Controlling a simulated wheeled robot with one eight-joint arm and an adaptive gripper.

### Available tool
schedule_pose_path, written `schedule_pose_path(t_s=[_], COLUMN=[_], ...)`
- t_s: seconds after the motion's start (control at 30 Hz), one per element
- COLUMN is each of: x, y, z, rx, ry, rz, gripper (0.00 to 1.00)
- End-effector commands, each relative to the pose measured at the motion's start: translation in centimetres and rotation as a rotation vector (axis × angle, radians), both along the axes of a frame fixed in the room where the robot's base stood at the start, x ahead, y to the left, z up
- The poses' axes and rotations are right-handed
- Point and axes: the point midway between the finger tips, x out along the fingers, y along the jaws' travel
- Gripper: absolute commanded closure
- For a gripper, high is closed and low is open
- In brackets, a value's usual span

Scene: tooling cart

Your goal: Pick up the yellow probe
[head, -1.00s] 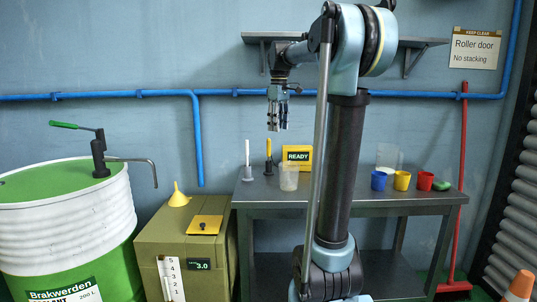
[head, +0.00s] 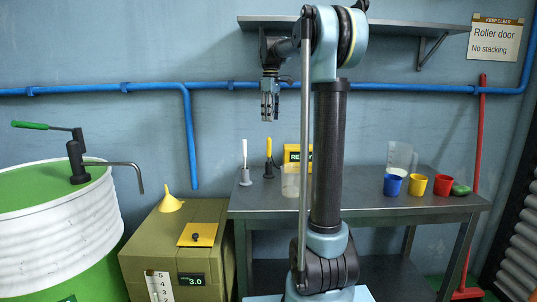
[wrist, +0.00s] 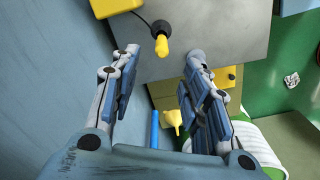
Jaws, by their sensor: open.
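The yellow probe (head: 268,148) stands upright in a dark holder (head: 268,170) on the left part of the steel bench. In the wrist view the yellow probe (wrist: 162,47) points toward me, with its dark holder behind it. My gripper (head: 270,118) hangs fingers-down above the probe, apart from it. In the wrist view my gripper (wrist: 163,54) is open and empty, and the probe shows between its fingertips.
A white probe (head: 244,150) stands just left of the yellow one. A yellow READY box (head: 292,152) and a clear beaker (head: 289,182) are close on the right. Blue (head: 393,186), yellow (head: 416,184) and red (head: 443,184) cups stand farther right. A wall shelf (head: 400,26) is above.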

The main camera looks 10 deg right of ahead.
Motion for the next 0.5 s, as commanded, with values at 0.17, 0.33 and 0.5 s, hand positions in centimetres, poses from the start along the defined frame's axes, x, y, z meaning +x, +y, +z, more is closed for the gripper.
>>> schedule_pose_path(t_s=[0.17,0.33,0.5], x=[0.0,0.0,0.0], y=[0.2,0.3,0.3], z=[-3.2,-6.1,-8.4], rx=[0.000,0.000,0.000], ry=[0.000,0.000,0.000], rz=[0.003,0.003,0.004], gripper=[0.58,0.58,0.58])
